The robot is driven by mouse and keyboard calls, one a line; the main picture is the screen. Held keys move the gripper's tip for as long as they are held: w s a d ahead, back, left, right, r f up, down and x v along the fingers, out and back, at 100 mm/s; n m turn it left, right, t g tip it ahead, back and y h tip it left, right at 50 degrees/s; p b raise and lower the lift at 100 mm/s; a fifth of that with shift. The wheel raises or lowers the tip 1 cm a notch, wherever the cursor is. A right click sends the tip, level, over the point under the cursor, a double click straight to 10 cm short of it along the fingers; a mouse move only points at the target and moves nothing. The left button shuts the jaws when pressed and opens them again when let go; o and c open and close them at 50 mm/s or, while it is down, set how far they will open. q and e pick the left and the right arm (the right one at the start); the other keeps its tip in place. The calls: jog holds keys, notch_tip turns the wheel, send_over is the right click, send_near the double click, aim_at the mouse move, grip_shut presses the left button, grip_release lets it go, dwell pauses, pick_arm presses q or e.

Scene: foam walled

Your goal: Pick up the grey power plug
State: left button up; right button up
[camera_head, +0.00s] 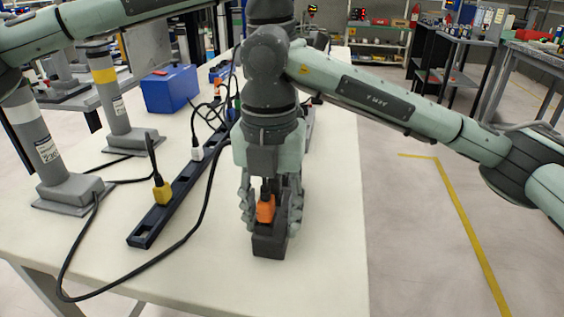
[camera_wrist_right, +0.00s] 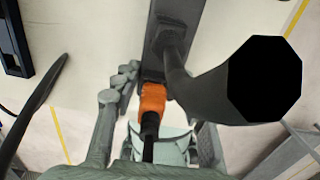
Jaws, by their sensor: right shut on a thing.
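In the right wrist view, a dark grey plug (camera_wrist_right: 168,40) sits on a dark grey power strip (camera_wrist_right: 178,12). Its thick cable (camera_wrist_right: 200,90) rises close to the camera, hiding part of my right gripper. The grey plug is hidden in the head view. My right gripper (camera_head: 270,222) points straight down, its fingers on both sides of the power strip (camera_head: 268,246), shut on it. My left gripper is out of frame.
A dark blue strip (camera_head: 172,207) to the left holds a yellow plug (camera_head: 162,191) and a white plug (camera_head: 197,153). A black cable loops across the white table (camera_head: 330,250). A blue box (camera_head: 170,89) stands behind. The table's right side is clear.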

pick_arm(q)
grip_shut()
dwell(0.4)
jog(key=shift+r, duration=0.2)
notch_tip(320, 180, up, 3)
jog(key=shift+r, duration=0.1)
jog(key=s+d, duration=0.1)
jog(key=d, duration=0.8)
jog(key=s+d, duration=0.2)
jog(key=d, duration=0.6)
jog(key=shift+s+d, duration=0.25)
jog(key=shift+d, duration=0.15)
pick_arm(e)
jog(key=o, duration=1.4)
